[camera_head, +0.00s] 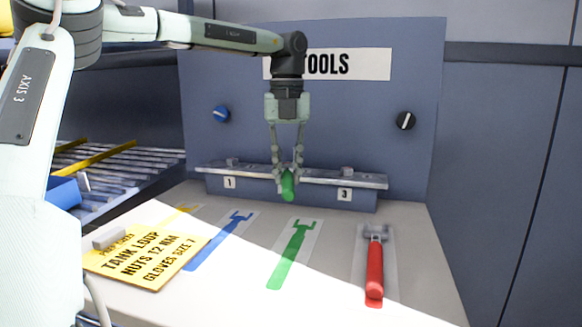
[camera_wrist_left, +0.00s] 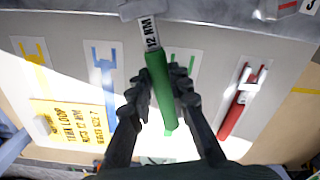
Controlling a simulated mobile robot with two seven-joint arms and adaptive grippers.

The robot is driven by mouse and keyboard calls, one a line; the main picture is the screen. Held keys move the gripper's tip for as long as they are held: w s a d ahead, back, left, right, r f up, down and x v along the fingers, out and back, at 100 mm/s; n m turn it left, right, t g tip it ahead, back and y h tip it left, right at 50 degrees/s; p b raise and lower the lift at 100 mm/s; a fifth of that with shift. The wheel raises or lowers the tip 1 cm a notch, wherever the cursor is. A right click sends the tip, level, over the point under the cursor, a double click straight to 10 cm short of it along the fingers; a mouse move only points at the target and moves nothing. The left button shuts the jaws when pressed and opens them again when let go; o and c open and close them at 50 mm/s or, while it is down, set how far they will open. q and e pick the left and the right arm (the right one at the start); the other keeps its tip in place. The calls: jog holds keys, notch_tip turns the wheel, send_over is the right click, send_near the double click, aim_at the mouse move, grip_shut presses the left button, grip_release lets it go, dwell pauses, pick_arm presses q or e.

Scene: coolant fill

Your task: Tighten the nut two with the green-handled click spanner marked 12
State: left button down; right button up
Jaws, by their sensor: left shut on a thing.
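My left gripper (camera_head: 287,172) is shut on the green handle of the click spanner (camera_head: 288,186), in front of the middle of the grey rail (camera_head: 210,169). In the left wrist view the gripper (camera_wrist_left: 160,92) holds the green spanner (camera_wrist_left: 160,80), whose shaft label reads 12 NM. The spanner's head points to the rail at the top of that view. Nut two is hidden behind the gripper and spanner; I cannot tell whether the jaw is on it. A nut (camera_head: 232,160) stands above label 1 and another nut (camera_head: 346,171) above label 3. My right gripper is not in view.
A red-handled spanner (camera_head: 374,270) lies at the right. The green outline (camera_head: 292,255) and blue outline (camera_head: 218,240) are empty. A yellow card (camera_head: 148,258) reads tank loop nuts 12 NM. A tools panel (camera_head: 390,100) with two knobs stands behind the rail.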

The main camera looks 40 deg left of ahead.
pick_arm(q)
jog(key=shift+s+a+r, duration=0.1)
dwell(0.4)
jog(key=shift+s+a+m+p, duration=0.45)
jog(key=shift+m+p, duration=0.15)
jog(key=shift+m, duration=0.3)
jog(key=shift+a, duration=0.1)
jog(key=shift+s+a+m+p, duration=0.3)
jog(key=shift+a+m, duration=0.15)
jog(key=shift+m, duration=0.35)
jog(key=shift+s+a+m, duration=0.3)
jog(key=shift+a+m, duration=0.3)
jog(key=shift+m, duration=0.2)
jog(key=shift+a, duration=0.1)
